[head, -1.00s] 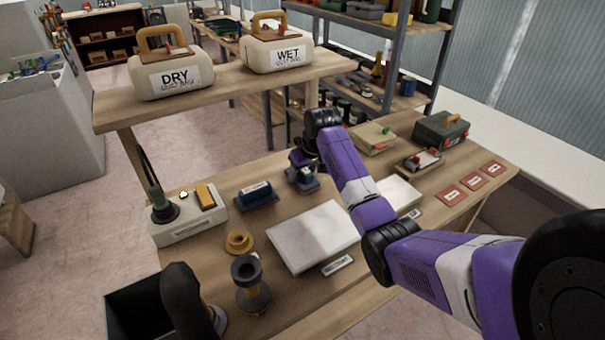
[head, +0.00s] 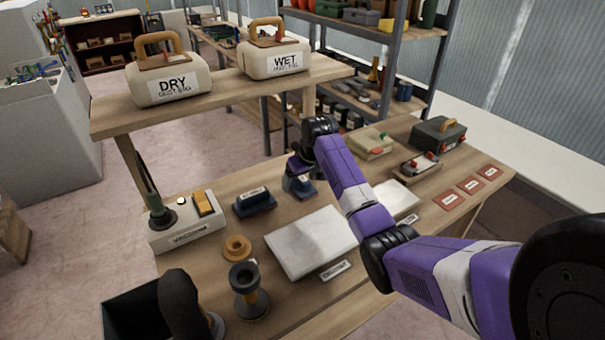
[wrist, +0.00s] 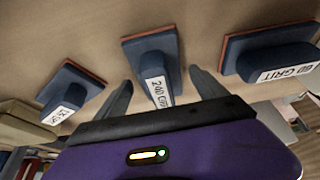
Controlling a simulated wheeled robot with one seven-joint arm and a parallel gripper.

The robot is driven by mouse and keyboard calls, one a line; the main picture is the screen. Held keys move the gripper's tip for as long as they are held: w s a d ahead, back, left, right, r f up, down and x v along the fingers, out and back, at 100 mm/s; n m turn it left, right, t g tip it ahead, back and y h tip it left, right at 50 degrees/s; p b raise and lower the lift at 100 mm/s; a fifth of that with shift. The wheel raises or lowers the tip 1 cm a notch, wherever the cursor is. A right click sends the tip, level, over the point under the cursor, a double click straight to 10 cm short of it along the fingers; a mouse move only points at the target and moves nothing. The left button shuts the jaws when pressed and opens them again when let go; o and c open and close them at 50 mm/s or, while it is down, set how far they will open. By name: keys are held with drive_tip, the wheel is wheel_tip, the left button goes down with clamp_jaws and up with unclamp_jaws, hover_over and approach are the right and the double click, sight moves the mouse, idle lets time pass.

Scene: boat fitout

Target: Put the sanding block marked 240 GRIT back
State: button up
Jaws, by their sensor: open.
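The sanding block marked 240 GRIT (wrist: 151,62) is dark blue with a reddish base edge and a raised, labelled grip. It sits in the middle of the wrist view. My gripper (wrist: 160,92) is open, with one finger on each side of the block's labelled grip; contact cannot be told. In the head view my gripper (head: 298,170) is low over a blue block (head: 302,188) on the bench and partly hides it. Two similar blocks flank it in the wrist view: one at right with a GRIT label (wrist: 272,60), its number hard to read, and one at left (wrist: 70,94), label unclear.
Three red labelled rectangles (head: 471,185) lie at the bench's right end. Another blue block (head: 254,203), a pale slab (head: 312,240), a white-topped station (head: 187,228) and a green toolbox (head: 438,133) stand on the bench. A raised shelf with DRY (head: 170,80) and WET (head: 272,55) containers runs behind.

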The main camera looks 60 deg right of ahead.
drive_tip(key=v, duration=1.1)
drive_tip(key=shift+r, duration=0.4)
drive_tip(key=shift+s+a, duration=0.1)
drive_tip(key=shift+s, duration=0.05)
